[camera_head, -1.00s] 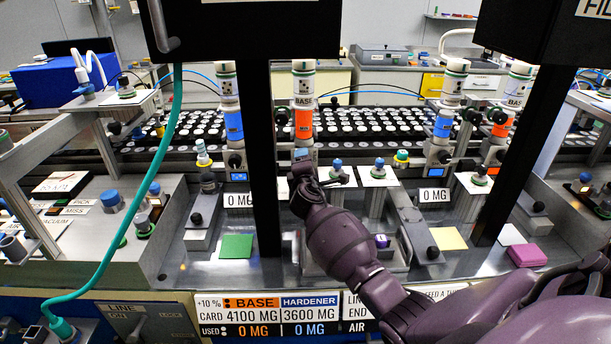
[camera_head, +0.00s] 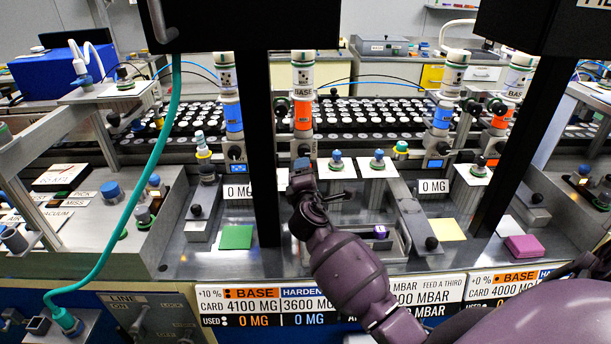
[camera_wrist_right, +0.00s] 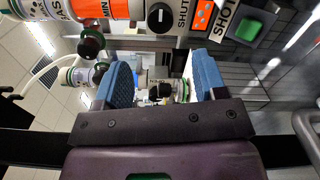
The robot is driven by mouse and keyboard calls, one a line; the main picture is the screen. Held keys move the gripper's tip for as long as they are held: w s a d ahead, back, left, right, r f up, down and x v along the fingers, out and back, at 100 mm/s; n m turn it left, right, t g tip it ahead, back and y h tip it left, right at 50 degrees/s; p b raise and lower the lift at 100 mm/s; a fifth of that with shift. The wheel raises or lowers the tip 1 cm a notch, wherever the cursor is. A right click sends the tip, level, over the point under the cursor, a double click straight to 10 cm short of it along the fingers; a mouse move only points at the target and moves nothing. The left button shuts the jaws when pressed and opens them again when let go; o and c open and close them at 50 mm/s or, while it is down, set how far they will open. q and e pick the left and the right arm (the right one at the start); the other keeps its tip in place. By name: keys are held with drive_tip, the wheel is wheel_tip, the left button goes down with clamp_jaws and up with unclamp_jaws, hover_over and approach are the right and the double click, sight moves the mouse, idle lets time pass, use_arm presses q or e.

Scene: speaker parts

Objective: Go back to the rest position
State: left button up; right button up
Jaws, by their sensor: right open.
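My right gripper (camera_head: 302,178) is in the middle of the head view, at the end of my purple arm, in front of the station with the orange-banded BASE cartridge (camera_head: 303,110). In the right wrist view my right gripper (camera_wrist_right: 163,82) shows two blue finger pads set wide apart, with nothing held between them. An orange-banded cartridge (camera_wrist_right: 95,8) and a green button (camera_wrist_right: 247,29) show beyond the pads. I cannot tell whether the gripper touches the station. My left gripper is not in view.
A black post (camera_head: 262,150) stands just left of my right gripper. A teal hose (camera_head: 140,190) hangs at the left. A green pad (camera_head: 236,237), a yellow pad (camera_head: 446,229) and a pink block (camera_head: 527,248) lie on the grey bench. Racks of white-capped vials (camera_head: 370,115) stand behind.

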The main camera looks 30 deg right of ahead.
drive_tip(key=s+f+m+g, duration=0.1)
drive_tip(key=s, duration=0.1)
drive_tip(key=s+f+m+g, duration=0.1)
drive_tip(key=s+f+m, duration=0.1)
drive_tip(key=s, duration=0.1)
drive_tip(key=s+f+m+g, duration=0.1)
drive_tip(key=s+f, duration=0.1)
drive_tip(key=shift+s+d+y, duration=0.1)
drive_tip(key=shift+s+y, duration=0.2)
drive_tip(key=shift+s, duration=0.1)
drive_tip(key=s+a+f+m+g+y, duration=0.2)
drive_tip(key=s+a+m+g+y, duration=0.15)
drive_tip(key=s, duration=0.65)
drive_tip(key=s+a+f+m+g+y, duration=0.2)
drive_tip(key=s+a+m, duration=0.15)
drive_tip(key=s, duration=0.65)
drive_tip(key=s+a+f+m+g+y, duration=0.2)
drive_tip(key=s+a+m+g+y, duration=0.15)
drive_tip(key=s, duration=0.65)
drive_tip(key=w+f+n+t, duration=0.1)
drive_tip(key=w+f+t, duration=0.7)
drive_tip(key=f, duration=0.2)
drive_tip(key=shift+a+t, duration=0.15)
drive_tip(key=shift+t, duration=0.15)
drive_tip(key=shift+r, duration=0.1)
